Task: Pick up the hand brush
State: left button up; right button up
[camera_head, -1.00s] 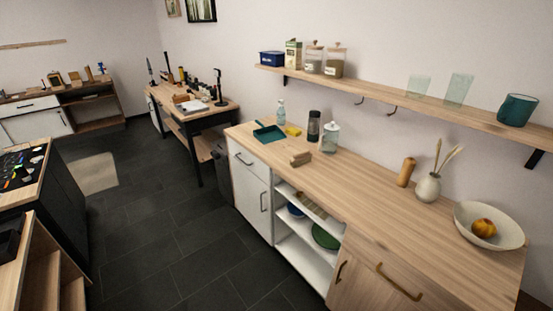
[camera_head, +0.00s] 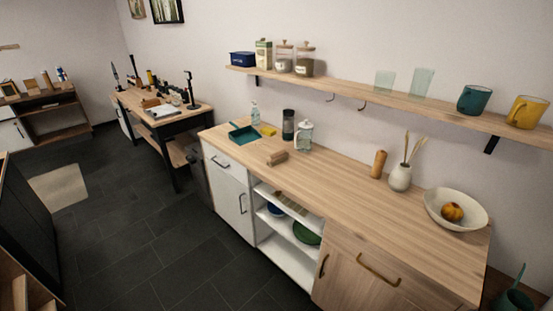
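I cannot make out a hand brush for certain. A small wooden object (camera_head: 277,158), which looks like one or two blocks, lies on the wooden counter (camera_head: 330,182) near its front edge; I cannot tell if it is a brush. A teal dustpan-like tray (camera_head: 243,134) lies at the counter's left end, with a yellow sponge-like piece (camera_head: 268,131) beside it. Neither of my grippers is in view.
The counter also bears a dark bottle (camera_head: 288,125), a glass jar (camera_head: 304,136), a wooden cylinder (camera_head: 378,164), a vase (camera_head: 400,178) and a white bowl (camera_head: 440,212). A shelf (camera_head: 350,92) hangs above. Dark floor (camera_head: 160,250) lies clear in front.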

aim_at(275, 158)
jog(key=i+j+u, duration=0.1)
jog(key=i+j, duration=0.5)
jog(key=i, duration=0.15)
